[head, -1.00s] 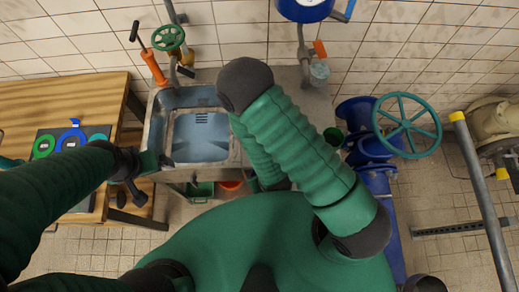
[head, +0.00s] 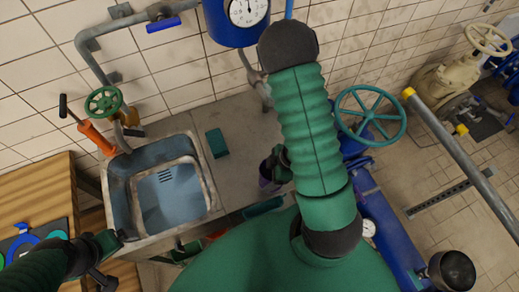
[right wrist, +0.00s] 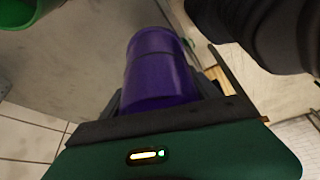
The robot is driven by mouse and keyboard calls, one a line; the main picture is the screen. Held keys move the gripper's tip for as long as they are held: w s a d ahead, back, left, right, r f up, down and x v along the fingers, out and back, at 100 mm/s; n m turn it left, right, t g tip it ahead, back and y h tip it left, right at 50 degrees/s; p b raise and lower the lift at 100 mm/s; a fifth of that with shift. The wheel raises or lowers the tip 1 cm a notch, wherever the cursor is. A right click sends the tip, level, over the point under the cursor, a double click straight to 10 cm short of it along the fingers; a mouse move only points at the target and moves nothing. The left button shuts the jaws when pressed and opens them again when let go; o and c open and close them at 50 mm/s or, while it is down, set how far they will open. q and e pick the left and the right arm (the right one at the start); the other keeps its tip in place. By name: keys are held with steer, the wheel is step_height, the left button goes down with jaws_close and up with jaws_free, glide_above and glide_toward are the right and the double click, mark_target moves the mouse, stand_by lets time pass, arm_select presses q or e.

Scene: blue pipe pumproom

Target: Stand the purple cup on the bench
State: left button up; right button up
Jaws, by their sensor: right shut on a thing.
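The purple cup (head: 267,176) is in my right gripper (head: 274,164), partly hidden behind it, near the front right of the grey bench (head: 238,112). The right wrist view shows the purple cup (right wrist: 160,68) between the dark fingers of my right gripper (right wrist: 165,105), which is shut on it. I cannot tell whether the cup touches the bench. My left gripper (head: 108,250) is empty near the front left corner of the sink; the gap between its fingers is unclear.
A blue sink (head: 165,195) fills the bench's left part. A dark green block (head: 217,143) lies right of it, with bare bench around. A green valve wheel (head: 370,114) and blue pipes stand to the right. A wooden table (head: 40,190) stands at the left.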

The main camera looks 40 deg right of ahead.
steer(key=w+d+p, duration=0.1)
steer(key=w+d, duration=0.1)
steer(key=w, duration=0.2)
steer(key=w+d+f+p, duration=0.1)
steer(key=w+d+p, duration=0.1)
steer(key=w+d, duration=0.1)
steer(key=w+d+p, duration=0.1)
steer(key=w+d, duration=0.1)
steer(key=w, duration=0.3)
steer(key=shift+w+d+f+p, duration=0.15)
steer(key=shift+d+f+p, duration=0.05)
steer(key=shift+p, duration=0.15)
steer(key=shift+w+d+f, duration=0.1)
steer(key=shift+d+f, duration=0.05)
steer(key=shift+f, duration=0.2)
step_height(320, 180, down, 3)
steer(key=shift+r+p, duration=0.15)
steer(key=shift+p, duration=0.15)
steer(key=shift+f, duration=0.2)
steer(key=o, duration=1.1)
steer(key=shift+c, duration=0.2)
arm_select(q)
steer(key=shift+w+r, duration=0.15)
steer(key=shift+r, duration=1.7)
arm_select(e)
steer(key=o, duration=0.3)
steer(key=shift+o, duration=0.2)
